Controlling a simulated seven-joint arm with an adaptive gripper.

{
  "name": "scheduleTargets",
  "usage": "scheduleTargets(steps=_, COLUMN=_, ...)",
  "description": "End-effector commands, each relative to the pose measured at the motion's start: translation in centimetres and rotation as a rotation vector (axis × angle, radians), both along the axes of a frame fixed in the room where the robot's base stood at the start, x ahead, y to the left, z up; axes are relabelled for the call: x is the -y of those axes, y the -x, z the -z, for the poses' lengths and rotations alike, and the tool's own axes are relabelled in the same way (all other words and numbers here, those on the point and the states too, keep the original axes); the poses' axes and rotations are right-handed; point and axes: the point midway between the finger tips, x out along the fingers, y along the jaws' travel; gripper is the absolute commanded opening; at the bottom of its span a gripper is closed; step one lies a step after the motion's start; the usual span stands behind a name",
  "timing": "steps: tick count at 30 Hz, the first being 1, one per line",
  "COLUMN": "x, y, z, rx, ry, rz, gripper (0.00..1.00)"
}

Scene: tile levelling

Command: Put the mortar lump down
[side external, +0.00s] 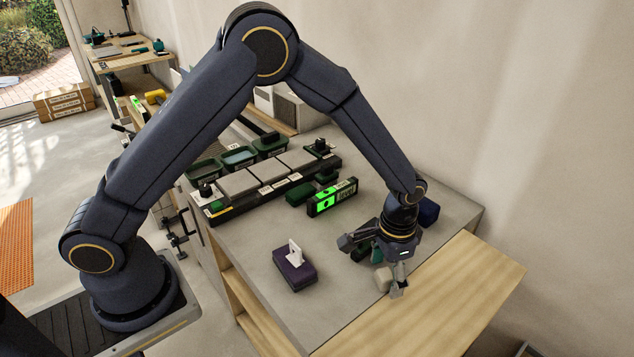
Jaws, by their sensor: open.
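My gripper (373,266) is low over the right front part of the grey worktop (340,305). Its fingers are spread apart. A small pale beige lump (383,280), which looks like the mortar lump, is beside the nearer finger, close to the worktop's front right edge. Whether it touches the finger or rests fully on the worktop I cannot tell. A dark green block (360,254) is partly hidden behind my gripper.
A black level (332,197) with bright green displays stands mid-worktop. Behind it is a rack with grey tiles (268,168) and several green bins (238,158). A purple block (294,271) with a white piece stands left. A blue block (427,211) is behind my gripper.

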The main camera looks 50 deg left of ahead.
Motion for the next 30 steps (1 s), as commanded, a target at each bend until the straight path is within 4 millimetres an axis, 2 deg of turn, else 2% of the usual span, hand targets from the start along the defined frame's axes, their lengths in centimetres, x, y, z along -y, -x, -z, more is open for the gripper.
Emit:
scheduleTargets(steps=3, x=-0.01, y=0.01, z=0.59, rx=0.0, ry=0.0, rz=0.0, gripper=0.79)
scheduleTargets(steps=9, x=-0.02, y=-0.01, z=0.56, rx=0.0, ry=0.0, rz=0.0, gripper=0.77)
scheduleTargets(steps=30, x=-0.01, y=-0.04, z=0.51, rx=0.001, ry=0.0, rz=-0.001, gripper=0.05)
